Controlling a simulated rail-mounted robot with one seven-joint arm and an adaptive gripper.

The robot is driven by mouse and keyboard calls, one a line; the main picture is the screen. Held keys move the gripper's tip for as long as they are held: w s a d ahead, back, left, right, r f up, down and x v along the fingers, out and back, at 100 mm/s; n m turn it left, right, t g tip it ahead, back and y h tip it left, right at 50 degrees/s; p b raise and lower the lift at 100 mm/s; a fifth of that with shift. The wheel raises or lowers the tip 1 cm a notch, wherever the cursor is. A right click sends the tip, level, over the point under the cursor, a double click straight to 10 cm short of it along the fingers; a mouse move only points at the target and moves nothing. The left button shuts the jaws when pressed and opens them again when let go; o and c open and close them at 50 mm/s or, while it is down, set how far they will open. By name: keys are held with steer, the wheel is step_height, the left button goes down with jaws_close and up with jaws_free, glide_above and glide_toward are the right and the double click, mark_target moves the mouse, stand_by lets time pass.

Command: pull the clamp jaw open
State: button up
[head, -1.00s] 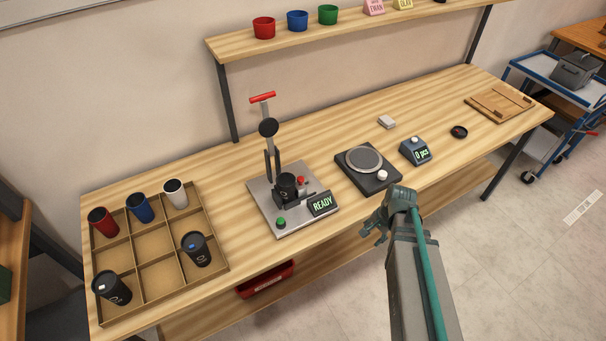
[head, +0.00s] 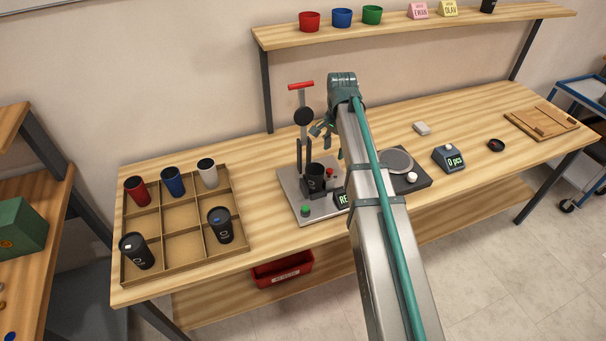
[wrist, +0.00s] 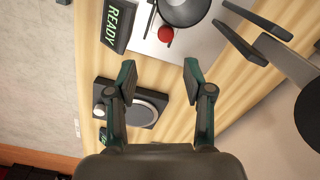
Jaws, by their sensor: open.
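The marker station has a grey metal base plate (head: 291,188), two dark uprights, a round black head (head: 304,116) and a red-topped lever (head: 301,85). A black cup (head: 316,180) stands on the plate; it also shows at the top of the wrist view (wrist: 182,10). The clamp jaw is not clearly told apart from the dark parts around the cup. My gripper (head: 322,132) is open and empty, above and to the right of the cup in the head view. In the wrist view its fingers (wrist: 159,80) are apart, with bare table and a scale beyond them.
The scale (head: 397,162) is right of the station, partly behind my arm. A divided tray (head: 183,246) with several cups is at left. A shelf (head: 400,28) runs above the table.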

mark_target(330, 170)
steer(key=f+p, duration=0.1)
steer(key=f, duration=0.2)
steer(key=f+p, duration=0.1)
steer(key=f, duration=0.2)
steer(key=a+f+p, duration=0.1)
steer(key=f, duration=0.2)
steer(key=shift+w+f, duration=0.25)
jaws_close()
stand_by(0.4)
